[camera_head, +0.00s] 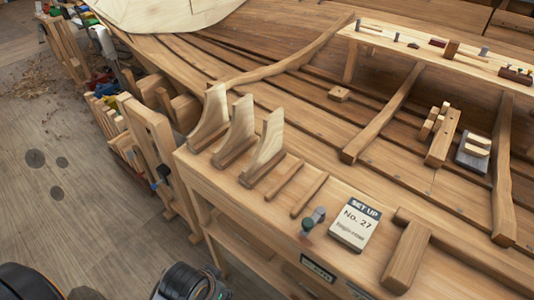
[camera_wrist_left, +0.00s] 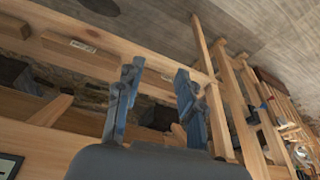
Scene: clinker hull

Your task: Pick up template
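Several pieces could be the template, and I cannot tell which one is meant. Three curved upright wooden shapes stand in a row on the bench: the left (camera_head: 210,118), the middle (camera_head: 237,128) and the right (camera_head: 266,150). Each sits in a low wooden foot. A large pale rounded board (camera_head: 165,12) lies at the top of the head view. In the left wrist view my left gripper (camera_wrist_left: 157,80) is open, its two blue-grey fingers apart with nothing between them. Its fingers do not show in the head view. My right gripper is in neither view.
Planked hull and ribs (camera_head: 385,110) lie behind. Wooden racks (camera_head: 150,150) stand left, beside open floor (camera_head: 60,190).

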